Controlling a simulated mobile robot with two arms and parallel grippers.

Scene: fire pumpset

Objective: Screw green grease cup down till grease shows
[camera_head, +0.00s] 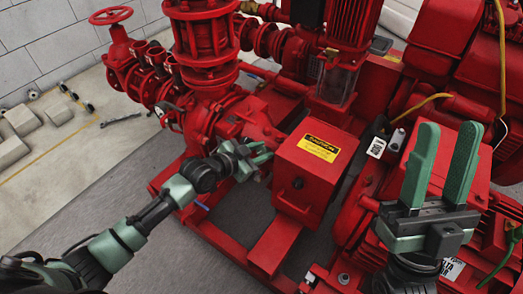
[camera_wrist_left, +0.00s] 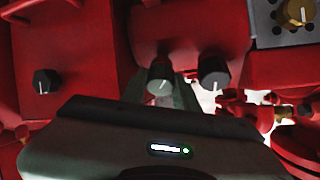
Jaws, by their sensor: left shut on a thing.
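My left gripper (camera_head: 258,158) reaches in at the pump housing, just left of the red guard box (camera_head: 312,165). In the left wrist view its fingers (camera_wrist_left: 175,98) are shut on a dull grey-green knob with a white mark, which looks like the green grease cup (camera_wrist_left: 159,78). The fingers partly hide the cup in the wrist view, and I cannot pick it out in the head view. No grease is visible. My right gripper (camera_head: 440,165) is open and empty, its green fingers raised over the red machinery at the right.
A similar dark knob (camera_wrist_left: 214,74) stands close to the right of the cup, and a black knob (camera_wrist_left: 45,82) sits further left. A brass knob (camera_wrist_left: 298,12) is at the top right. Red pipes and a handwheel valve (camera_head: 112,16) crowd the back.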

